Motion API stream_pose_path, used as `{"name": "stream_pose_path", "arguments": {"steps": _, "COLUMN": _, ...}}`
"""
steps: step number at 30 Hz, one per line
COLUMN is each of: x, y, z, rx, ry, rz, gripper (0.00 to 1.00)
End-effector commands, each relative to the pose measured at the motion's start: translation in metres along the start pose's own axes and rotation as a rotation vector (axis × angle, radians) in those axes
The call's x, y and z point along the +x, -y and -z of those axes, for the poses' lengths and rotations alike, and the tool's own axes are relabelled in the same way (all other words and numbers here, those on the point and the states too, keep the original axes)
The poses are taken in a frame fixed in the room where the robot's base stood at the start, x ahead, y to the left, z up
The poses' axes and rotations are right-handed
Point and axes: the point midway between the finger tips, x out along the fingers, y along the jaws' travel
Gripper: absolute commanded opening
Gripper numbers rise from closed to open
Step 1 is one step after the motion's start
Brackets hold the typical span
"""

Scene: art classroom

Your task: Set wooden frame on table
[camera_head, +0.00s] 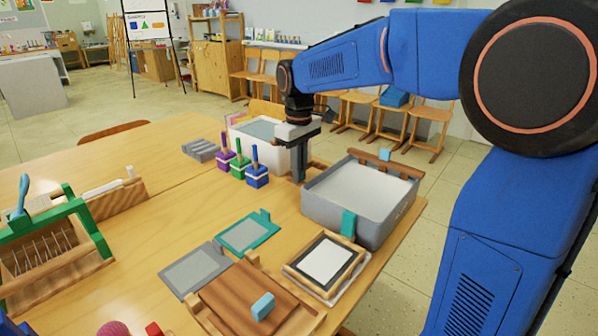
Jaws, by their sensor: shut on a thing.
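My gripper (299,178) points down at the left end of the grey tub (360,222). Its jaws are shut on a brown wooden piece (318,168), which looks like part of the wooden frame. The gripper and the tub's rim hide most of that piece, and I cannot tell whether it touches the tub or the table. A brown wooden bar (405,170) lies along the tub's back rim. The wooden table (150,235) spreads below. Another wooden frame (352,282) with a white sheet in it lies near the table's right edge.
A white bin (240,133) stands behind my gripper. Purple, green and blue handled blocks (257,178) stand to its left. Teal (247,232) and grey (196,270) flat frames and a brown board (235,290) lie in front. A green-framed rack (88,222) stands at left. Table between is clear.

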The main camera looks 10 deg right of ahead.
Motion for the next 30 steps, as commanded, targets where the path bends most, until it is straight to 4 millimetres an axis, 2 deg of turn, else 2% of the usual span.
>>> {"name": "stream_pose_path", "arguments": {"steps": 30, "x": 0.0092, "y": 0.0000, "z": 0.0000, "rx": 0.000, "ry": 0.000, "rz": 0.000, "gripper": 0.00}}
